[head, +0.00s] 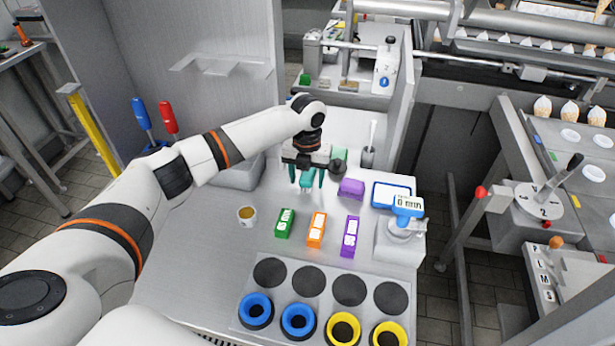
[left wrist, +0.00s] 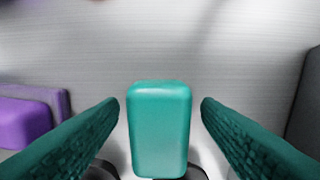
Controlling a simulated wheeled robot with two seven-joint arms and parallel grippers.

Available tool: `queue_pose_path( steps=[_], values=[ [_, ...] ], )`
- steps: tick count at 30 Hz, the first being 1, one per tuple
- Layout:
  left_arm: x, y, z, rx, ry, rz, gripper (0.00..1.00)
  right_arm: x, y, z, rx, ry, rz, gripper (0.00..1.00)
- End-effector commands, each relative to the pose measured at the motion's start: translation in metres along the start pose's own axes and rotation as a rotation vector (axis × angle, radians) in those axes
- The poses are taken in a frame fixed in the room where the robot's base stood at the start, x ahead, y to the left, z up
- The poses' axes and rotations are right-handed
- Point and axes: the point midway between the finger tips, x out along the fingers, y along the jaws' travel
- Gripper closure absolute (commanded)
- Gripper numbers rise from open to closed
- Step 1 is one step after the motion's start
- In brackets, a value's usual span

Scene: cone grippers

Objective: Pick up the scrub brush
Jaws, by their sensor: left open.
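A teal block with rounded edges, which I take for the scrub brush (left wrist: 160,130), stands between the two fingers of my left gripper (left wrist: 160,120) in the left wrist view. There is a gap on each side, so the fingers do not touch it. Its bristles cannot be made out. In the head view my left gripper (head: 306,178) points down over the far part of the steel table, and the scrub brush (head: 306,181) shows small between its dark teal fingers. The left gripper is open. My right gripper is not in view.
A purple block (head: 351,187) lies just right of the gripper. Green (head: 285,222), orange (head: 316,229) and purple (head: 350,236) boxes, a small cup (head: 247,215) and a scale (head: 402,236) are nearer. Behind stands a grey holder (head: 368,156). The table's left part is clear.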

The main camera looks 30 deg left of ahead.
Motion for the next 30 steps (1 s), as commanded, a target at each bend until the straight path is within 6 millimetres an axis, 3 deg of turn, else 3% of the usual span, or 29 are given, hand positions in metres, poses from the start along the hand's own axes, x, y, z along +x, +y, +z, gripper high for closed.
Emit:
queue_pose_path(
  steps=[6, 15, 17, 24, 30],
  values=[
    [0.001, 0.000, 0.000, 0.000, 0.001, 0.001, 0.42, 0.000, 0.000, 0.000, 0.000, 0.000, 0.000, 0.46],
    [0.000, 0.000, 0.000, 0.000, 0.001, 0.001, 0.91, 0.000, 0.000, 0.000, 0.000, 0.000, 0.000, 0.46],
    [0.000, 0.000, 0.000, 0.000, 0.001, 0.001, 0.94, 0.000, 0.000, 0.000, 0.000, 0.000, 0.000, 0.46],
    [-0.005, 0.000, -0.001, 0.000, 0.002, 0.001, 0.94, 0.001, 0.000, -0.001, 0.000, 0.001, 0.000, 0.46],
    [-0.039, 0.000, -0.002, -0.001, 0.006, 0.003, 0.94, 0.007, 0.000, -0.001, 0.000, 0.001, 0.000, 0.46]
  ],
)
